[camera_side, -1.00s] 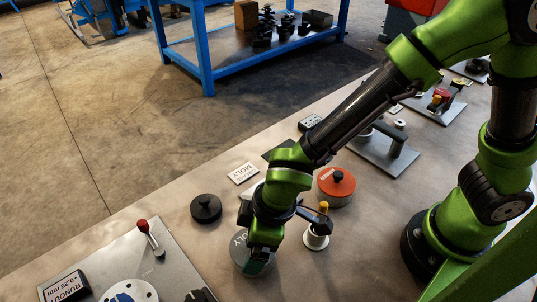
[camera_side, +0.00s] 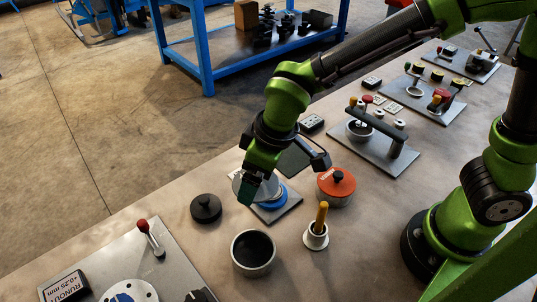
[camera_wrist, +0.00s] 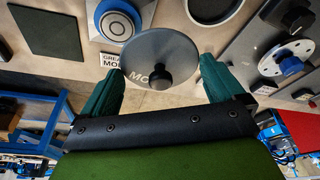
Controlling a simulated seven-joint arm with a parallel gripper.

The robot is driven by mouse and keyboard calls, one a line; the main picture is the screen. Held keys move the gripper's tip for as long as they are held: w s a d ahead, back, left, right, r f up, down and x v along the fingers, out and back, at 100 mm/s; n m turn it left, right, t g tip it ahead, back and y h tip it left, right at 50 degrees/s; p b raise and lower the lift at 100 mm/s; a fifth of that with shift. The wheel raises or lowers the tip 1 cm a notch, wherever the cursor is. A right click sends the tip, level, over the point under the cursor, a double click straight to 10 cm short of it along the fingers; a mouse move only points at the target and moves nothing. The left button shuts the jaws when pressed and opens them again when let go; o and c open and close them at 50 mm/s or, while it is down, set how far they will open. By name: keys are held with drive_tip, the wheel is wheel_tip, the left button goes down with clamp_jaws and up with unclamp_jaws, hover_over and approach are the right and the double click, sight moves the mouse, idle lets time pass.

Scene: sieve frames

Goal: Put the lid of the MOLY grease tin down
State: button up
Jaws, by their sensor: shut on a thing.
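The lid of the MOLY grease tin is a grey disc with a black knob; in the wrist view the lid (camera_wrist: 180,55) shows part of its MOLY lettering. My gripper (camera_wrist: 163,85) is shut on it, one green finger at each side of the rim. In the side view my gripper (camera_side: 262,185) hangs above the bench, partly covering the lid. The open tin (camera_side: 253,268), grey with a dark inside, stands in front of it. A white card reading GREASE MOLY (camera_wrist: 110,61) shows just beyond the lid in the wrist view.
A blue ring on a grey plate (camera_side: 281,209) lies just right of my gripper. A red tin (camera_side: 336,190), a white cup with a yellow handle (camera_side: 316,238) and a black knobbed disc (camera_side: 206,208) stand around. A dark mat (camera_side: 293,160) lies behind. A fixture plate (camera_side: 180,275) is front left.

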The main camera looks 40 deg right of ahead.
drive_tip(key=w+d+f+m+h, duration=0.1)
drive_tip(key=w+d+m, duration=0.4)
drive_tip(key=d, duration=0.3)
drive_tip(key=m+h, duration=0.3)
drive_tip(key=m, duration=0.7)
hover_over(289, 156)
drive_tip(key=f, duration=0.1)
drive_tip(key=shift+g, duration=0.3)
drive_tip(key=f, duration=0.9)
drive_tip(key=shift+s+a+f, duration=0.25)
drive_tip(key=shift+s, duration=0.1)
drive_tip(key=o, duration=0.6)
drive_tip(key=shift+f, duration=0.15)
drive_tip(key=shift+o, duration=0.2)
